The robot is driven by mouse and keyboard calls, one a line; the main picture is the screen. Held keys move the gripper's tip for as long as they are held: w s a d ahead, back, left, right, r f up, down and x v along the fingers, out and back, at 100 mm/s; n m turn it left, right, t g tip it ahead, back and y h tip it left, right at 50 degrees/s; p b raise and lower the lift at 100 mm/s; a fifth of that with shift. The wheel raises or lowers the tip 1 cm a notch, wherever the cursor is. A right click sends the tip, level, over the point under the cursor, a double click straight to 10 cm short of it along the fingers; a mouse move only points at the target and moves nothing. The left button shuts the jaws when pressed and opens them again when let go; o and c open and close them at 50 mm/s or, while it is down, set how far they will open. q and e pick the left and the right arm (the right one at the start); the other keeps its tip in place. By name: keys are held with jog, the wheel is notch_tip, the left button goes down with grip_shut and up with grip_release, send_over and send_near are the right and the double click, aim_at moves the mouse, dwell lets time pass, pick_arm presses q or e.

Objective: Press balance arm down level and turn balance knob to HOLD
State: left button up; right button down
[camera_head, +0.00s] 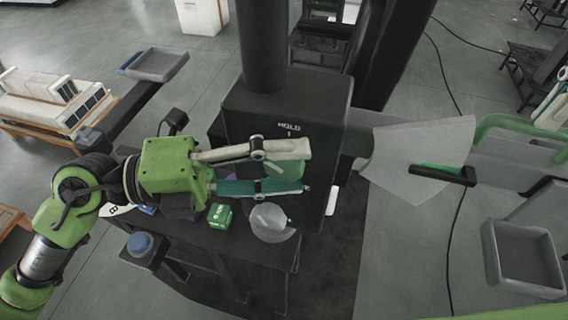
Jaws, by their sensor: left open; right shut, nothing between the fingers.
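My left gripper (306,169) is open in front of the dark column box. Its pale upper finger and teal lower finger lie above and below a green rounded part, apparently the balance knob (285,168). The fingers hide much of this part, and I cannot tell whether they touch it. The "HOLD" label (289,126) and a short white tick are on the box just above. The grey balance arm (358,140) extends right from the box. A pale fan-shaped plate (412,152) stands by it, with a black, green-striped marker (443,173).
A grey tray (522,250) lies low right, another tray (160,62) upper left. Cables cross the floor.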

pick_arm(q)
jog(key=c, duration=1.1)
jog(key=shift+y, duration=0.3)
jog(key=m+y, duration=0.2)
jog(key=y, duration=0.3)
jog(key=shift+r, duration=0.1)
jog(key=shift+a+m+t+y, duration=0.1)
jog(key=shift+m+t+y, duration=0.2)
jog(key=shift+y, duration=0.95)
jog(key=shift+m+t+y, duration=0.3)
jog(key=shift+y, duration=0.95)
jog(key=shift+f, duration=0.2)
